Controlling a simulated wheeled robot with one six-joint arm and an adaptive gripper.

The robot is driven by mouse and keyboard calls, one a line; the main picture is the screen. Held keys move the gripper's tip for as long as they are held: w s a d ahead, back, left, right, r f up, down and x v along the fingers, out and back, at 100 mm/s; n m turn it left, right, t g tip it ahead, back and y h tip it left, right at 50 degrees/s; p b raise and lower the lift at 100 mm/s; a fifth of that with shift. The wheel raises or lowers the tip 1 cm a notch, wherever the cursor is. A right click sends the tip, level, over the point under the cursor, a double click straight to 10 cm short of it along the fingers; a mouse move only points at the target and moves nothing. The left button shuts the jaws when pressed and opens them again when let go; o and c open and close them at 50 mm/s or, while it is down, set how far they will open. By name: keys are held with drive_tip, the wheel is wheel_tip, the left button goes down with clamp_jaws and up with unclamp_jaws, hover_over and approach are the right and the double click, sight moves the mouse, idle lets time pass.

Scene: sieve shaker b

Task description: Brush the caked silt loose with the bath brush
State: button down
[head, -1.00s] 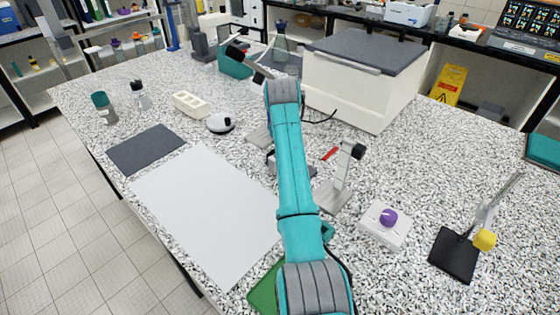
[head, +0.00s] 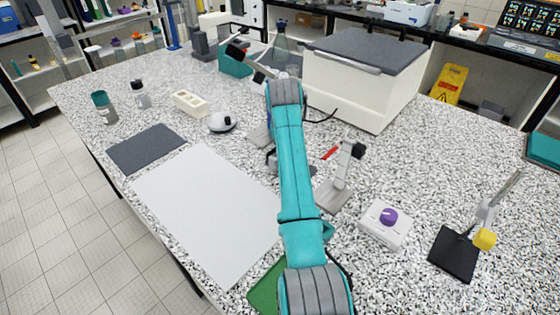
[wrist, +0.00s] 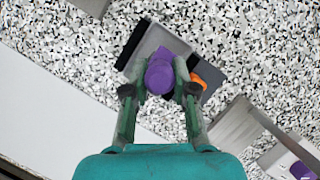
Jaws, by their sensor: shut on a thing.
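In the wrist view my gripper (wrist: 160,90) is shut on a purple thing with a rounded top (wrist: 160,75), which appears to be the bath brush. Its lower end is hidden under the purple top and the fingers. Below it is a grey and dark plate-like thing (wrist: 142,52), with an orange part (wrist: 205,78) just right of the fingers. I cannot tell whether the brush touches the plate. No caked silt can be made out. In the head view my arm hides most of the gripper and the held thing.
A grey stand (head: 335,192) is right of my arm, with a white box with a purple knob (head: 384,222) beyond it. A large white chest (head: 345,90) stands behind. A white sheet (head: 205,215) and a dark mat (head: 146,148) lie left. A black-based stand (head: 453,255) is far right.

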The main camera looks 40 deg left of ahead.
idle(0.3)
drive_tip(key=shift+r, duration=4.5)
